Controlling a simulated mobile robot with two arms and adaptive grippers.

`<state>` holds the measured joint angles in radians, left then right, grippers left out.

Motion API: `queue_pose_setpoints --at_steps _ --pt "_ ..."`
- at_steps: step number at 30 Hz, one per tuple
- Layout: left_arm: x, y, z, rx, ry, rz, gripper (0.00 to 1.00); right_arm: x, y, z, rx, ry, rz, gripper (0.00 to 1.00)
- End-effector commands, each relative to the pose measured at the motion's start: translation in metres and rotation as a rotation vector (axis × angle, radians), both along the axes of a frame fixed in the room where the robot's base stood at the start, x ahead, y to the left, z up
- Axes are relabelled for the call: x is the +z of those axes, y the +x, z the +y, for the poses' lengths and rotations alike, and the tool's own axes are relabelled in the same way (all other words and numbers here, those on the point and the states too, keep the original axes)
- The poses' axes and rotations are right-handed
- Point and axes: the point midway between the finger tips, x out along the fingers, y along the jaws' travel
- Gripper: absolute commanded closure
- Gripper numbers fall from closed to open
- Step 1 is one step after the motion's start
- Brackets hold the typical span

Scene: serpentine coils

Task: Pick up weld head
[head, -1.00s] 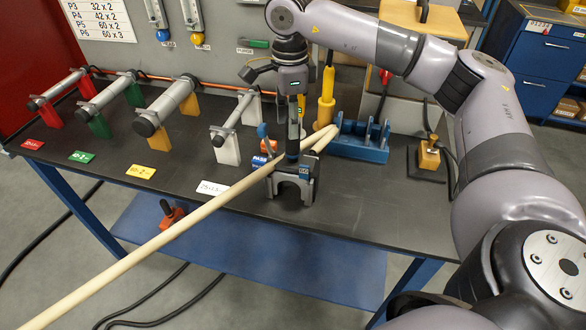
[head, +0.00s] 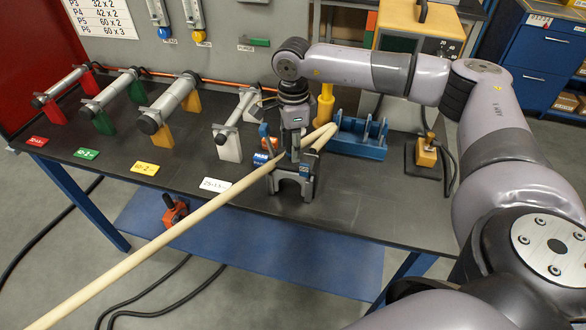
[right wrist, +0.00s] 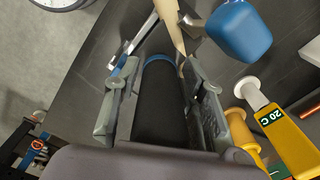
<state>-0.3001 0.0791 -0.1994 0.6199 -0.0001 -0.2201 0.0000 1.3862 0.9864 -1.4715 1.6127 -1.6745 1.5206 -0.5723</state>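The weld head (head: 291,184) stands upright on the dark bench, with a grey forked clamp body at the bottom and a black handle above. In the right wrist view, its black handle (right wrist: 160,108) with a blue ring lies between the two fingers. My right gripper (head: 296,150) points down from above, around the upper handle. In the right wrist view, my right gripper (right wrist: 165,100) looks open, with a finger on each side of the handle and narrow gaps. The handle's top is hidden by the gripper. My left gripper is not in view.
A pale tube (head: 190,225) runs past the weld head and off the bench. A blue fixture (head: 362,140) and a yellow post (head: 325,104) stand close behind. Several pipe samples on coloured stands fill the left side. The bench's front right (head: 380,215) is clear.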

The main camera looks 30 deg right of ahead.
Motion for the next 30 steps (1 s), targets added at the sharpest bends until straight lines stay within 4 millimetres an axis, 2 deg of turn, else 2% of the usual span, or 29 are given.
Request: queue_pose_setpoints --at_steps 2,15,30 --pt "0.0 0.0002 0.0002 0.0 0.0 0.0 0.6 0.0003 0.0001 0.0002 0.0 0.0 0.0 0.7" --pt "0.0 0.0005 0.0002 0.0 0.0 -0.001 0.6 0.0007 0.0003 0.0001 0.0 0.0 -0.001 0.99" --pt "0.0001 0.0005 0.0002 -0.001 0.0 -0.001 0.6 0.0011 0.0004 0.0 0.0 0.0 -0.002 1.0"
